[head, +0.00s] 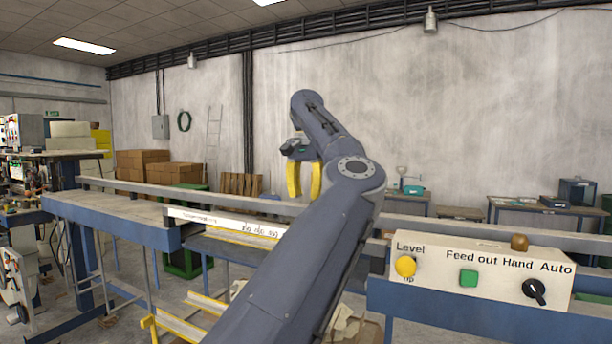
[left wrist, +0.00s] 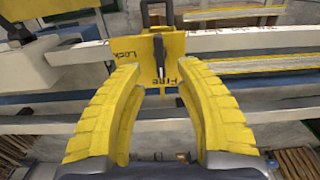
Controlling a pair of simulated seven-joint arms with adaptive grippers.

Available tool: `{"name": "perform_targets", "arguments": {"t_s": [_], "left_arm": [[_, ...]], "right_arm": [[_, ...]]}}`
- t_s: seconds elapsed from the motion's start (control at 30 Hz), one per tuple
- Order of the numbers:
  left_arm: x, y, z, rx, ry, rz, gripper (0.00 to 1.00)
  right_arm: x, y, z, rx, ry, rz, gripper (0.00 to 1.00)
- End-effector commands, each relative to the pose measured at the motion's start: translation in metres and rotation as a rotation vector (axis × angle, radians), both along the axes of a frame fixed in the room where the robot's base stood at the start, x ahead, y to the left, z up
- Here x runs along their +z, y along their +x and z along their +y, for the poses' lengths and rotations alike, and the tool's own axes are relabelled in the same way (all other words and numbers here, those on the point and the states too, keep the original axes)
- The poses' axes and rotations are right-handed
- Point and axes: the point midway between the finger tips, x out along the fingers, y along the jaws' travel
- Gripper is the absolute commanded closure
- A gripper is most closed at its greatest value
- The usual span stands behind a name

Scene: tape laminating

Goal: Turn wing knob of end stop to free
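In the left wrist view, the yellow end stop (left wrist: 140,74) sits on a pale rail. It carries the words Lock, on the left, and Free, lower right. Its black wing knob (left wrist: 160,56) stands roughly upright in the picture, its lower end close to the word Free. My left gripper (left wrist: 155,75) has its two yellow fingers spread, with the knob between and beyond the tips and nothing held. I cannot tell whether a finger touches the end stop. In the head view my left gripper (head: 303,196) hangs fingers down above the rail. I cannot make out the end stop there. My right gripper is not in view.
A long grey rail (head: 430,224) runs behind my arm. A scale strip (head: 225,222) lies on the left. A control box (head: 480,274) with a yellow knob, green button and black switch stands on the right. The air above the rail looks clear.

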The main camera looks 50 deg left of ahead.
Motion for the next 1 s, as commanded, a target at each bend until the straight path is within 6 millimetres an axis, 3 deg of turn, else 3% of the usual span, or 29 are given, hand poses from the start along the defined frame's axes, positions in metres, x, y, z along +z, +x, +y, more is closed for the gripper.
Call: {"name": "perform_targets", "arguments": {"t_s": [0.2,0.4,1.0], "left_arm": [[0.034,0.0,0.0,-0.003,0.0,-0.003,0.66],[0.049,0.0,0.001,0.0,-0.003,0.001,0.66],[0.061,0.0,0.0,0.001,0.0,0.0,0.66]], "right_arm": [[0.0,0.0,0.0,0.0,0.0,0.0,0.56],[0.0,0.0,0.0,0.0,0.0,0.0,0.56],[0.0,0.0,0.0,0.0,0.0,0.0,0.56]]}}
